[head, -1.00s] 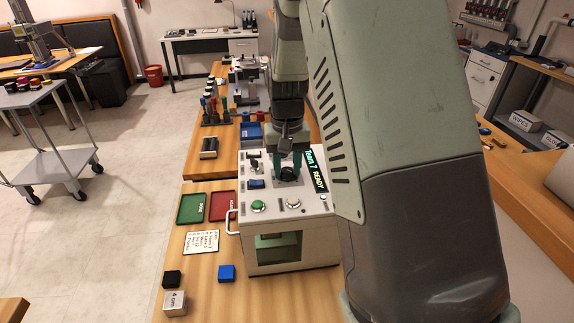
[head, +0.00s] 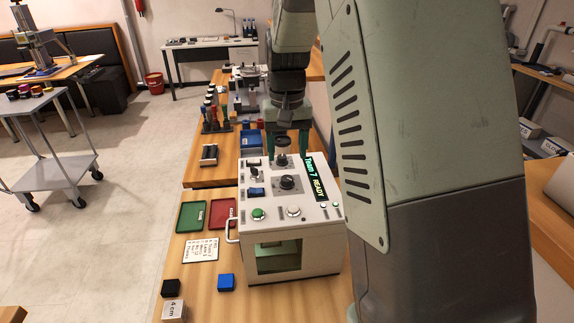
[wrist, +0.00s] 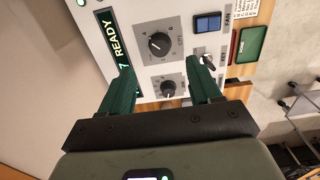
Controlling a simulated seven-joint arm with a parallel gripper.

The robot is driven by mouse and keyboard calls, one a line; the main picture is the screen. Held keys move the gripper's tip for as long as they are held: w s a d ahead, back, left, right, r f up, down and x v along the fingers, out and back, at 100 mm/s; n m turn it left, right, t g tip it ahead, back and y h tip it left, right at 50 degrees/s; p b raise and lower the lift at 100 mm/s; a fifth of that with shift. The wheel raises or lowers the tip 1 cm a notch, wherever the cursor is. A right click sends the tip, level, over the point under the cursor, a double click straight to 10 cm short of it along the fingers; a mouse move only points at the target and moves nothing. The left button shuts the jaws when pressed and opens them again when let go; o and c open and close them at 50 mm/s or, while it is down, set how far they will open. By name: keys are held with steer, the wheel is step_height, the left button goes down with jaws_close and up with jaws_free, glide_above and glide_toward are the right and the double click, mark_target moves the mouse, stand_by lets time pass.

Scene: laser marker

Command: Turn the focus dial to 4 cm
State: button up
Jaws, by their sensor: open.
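The white laser marker box (head: 290,236) has two black dials on its top panel. The larger front dial (head: 287,183) is uncovered; it also shows in the wrist view (wrist: 159,43), with a white pointer mark slanting to the upper left. The smaller rear dial (head: 282,160) shows in the wrist view (wrist: 168,88) nearer my gripper. I cannot read which one is labelled focus. My gripper (head: 287,147) is open and empty, above the back of the panel. Its green fingers (wrist: 158,68) stand apart, on either side of the dials in the wrist picture.
A lit display (head: 316,180) reads READY beside the dials. A green button (head: 258,214), white button (head: 293,212) and blue switch (head: 256,192) share the panel.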

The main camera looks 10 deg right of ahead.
steer(key=shift+r, duration=1.8)
